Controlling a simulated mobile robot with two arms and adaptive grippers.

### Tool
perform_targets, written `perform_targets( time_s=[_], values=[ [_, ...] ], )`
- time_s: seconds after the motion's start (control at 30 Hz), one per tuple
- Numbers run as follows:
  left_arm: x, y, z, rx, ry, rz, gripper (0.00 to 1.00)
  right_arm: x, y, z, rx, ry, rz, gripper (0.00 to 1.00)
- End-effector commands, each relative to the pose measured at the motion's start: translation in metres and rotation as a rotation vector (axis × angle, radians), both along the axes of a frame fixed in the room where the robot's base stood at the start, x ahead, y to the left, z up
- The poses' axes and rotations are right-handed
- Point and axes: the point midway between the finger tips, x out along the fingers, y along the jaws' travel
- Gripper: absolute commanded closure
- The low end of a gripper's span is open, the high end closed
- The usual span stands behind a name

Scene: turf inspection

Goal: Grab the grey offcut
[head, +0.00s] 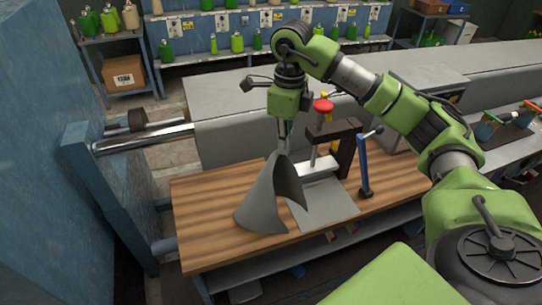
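The grey offcut (262,203) is a thin, bent sheet above the left-middle part of the wooden bench top (205,215). It rises to a narrow peak and flares out below, with its lower edge at the bench surface. My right gripper (283,139) points down at this peak, its fingers close together and pinching the top of the sheet. The fingertips are small and partly hidden by the offcut. My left gripper is not in view.
A clamp press with a red knob (322,105) and a blue-handled lever (364,165) stand just right of the offcut. A grey plate (325,207) lies beside it. A blue wall (85,150) is at left. Shelves with green bottles (237,42) stand behind.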

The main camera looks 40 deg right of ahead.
Motion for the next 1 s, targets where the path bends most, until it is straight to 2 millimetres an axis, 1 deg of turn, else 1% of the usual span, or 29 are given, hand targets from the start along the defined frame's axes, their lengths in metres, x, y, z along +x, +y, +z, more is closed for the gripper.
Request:
perform_targets(
  time_s=[0.03,0.1,0.2,0.37,0.8,0.9,1.0],
  values=[
    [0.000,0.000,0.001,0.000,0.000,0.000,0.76,0.002,0.000,0.015,0.000,-0.006,0.000,1.00],
    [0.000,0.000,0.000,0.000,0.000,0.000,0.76,0.001,0.000,0.028,0.000,-0.004,0.000,1.00],
    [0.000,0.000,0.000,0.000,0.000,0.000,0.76,0.000,0.000,0.039,-0.001,-0.001,-0.001,1.00],
    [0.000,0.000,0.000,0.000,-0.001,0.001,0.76,-0.001,-0.001,0.048,-0.001,-0.002,-0.002,1.00],
    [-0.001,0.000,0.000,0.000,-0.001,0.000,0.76,-0.001,0.000,0.116,0.001,-0.004,-0.004,1.00],
    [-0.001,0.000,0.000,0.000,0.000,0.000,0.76,-0.001,0.000,0.127,0.001,-0.004,-0.004,1.00],
    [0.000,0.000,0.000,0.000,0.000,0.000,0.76,-0.001,-0.001,0.131,0.002,-0.001,-0.004,1.00]
  ],
)
